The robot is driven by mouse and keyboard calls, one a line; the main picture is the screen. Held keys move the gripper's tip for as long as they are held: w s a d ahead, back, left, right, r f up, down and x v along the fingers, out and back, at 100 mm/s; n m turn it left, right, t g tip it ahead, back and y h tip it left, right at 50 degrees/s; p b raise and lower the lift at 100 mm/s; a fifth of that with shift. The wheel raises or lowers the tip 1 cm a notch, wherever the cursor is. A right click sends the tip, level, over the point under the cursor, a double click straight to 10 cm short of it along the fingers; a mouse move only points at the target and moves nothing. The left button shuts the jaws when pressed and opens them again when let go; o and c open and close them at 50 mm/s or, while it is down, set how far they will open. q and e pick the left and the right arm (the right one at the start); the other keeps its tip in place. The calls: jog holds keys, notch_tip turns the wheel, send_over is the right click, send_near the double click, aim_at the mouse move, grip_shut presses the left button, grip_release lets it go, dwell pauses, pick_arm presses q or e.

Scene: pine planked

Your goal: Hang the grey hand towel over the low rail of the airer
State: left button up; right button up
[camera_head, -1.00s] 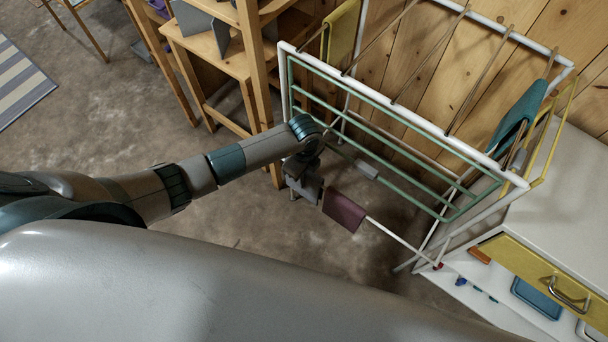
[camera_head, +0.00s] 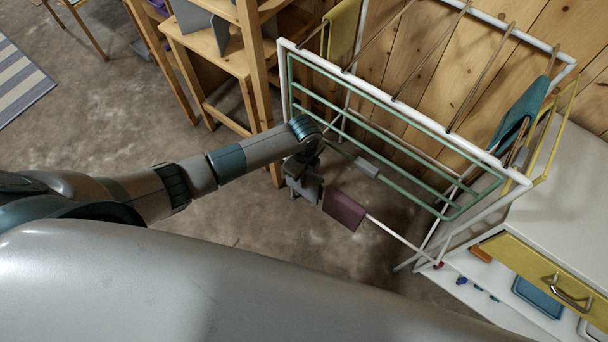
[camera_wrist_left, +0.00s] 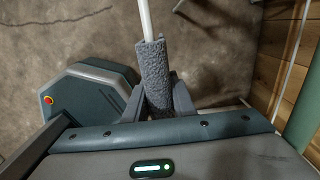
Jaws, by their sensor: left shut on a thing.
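The grey hand towel (camera_wrist_left: 153,65) shows in the left wrist view as a fuzzy strip lying along a white rail (camera_wrist_left: 146,18), apparently draped over it. My left gripper (camera_wrist_left: 157,97) is shut on its near part, with a finger on each side. In the head view my left gripper (camera_head: 303,190) points down at the low white rail (camera_head: 402,239) of the airer (camera_head: 400,97), just left of a maroon cloth (camera_head: 344,210) on that rail. There the arm and gripper hide much of the towel. My right gripper is not in view.
A small light grey piece (camera_head: 367,168) sits on a rail behind. A mustard cloth (camera_head: 341,32) and a teal cloth (camera_head: 519,117) hang higher on the airer. Wooden shelves (camera_head: 215,62) stand to the left, a white cabinet (camera_head: 565,205) to the right. Floor in front is clear.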

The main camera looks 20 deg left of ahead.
pick_arm(q)
jog(key=o, duration=1.4)
jog(key=shift+o, duration=0.2)
jog(key=shift+r, duration=0.15)
